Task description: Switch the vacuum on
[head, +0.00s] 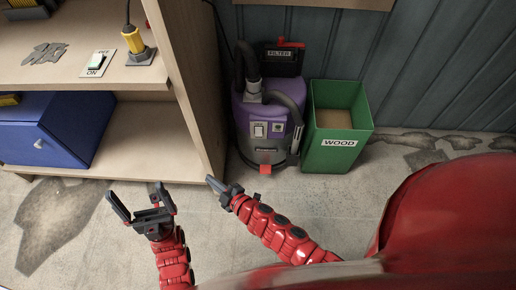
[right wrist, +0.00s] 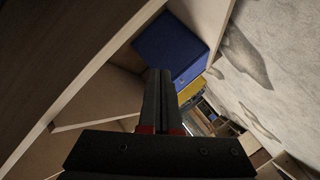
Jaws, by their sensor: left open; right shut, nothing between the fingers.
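The vacuum (head: 284,116), purple and grey with a black hose, stands on the floor right of the shelf unit in the head view. A white switch plate (head: 258,130) is on its front; its setting is too small to read. My right gripper (head: 211,181) is shut and empty, below and left of the vacuum and apart from it. The right gripper's fingers also show together in the right wrist view (right wrist: 158,85), where the vacuum is not visible. My left gripper (head: 141,203) is open and empty, in front of the shelf unit.
A green bin (head: 340,158) labelled WOOD stands right of the vacuum. The wooden shelf unit (head: 190,95) at left holds a green ON/OFF switch (head: 97,64), a yellow plug (head: 135,42) and a blue box (head: 50,125). Floor before the vacuum is clear.

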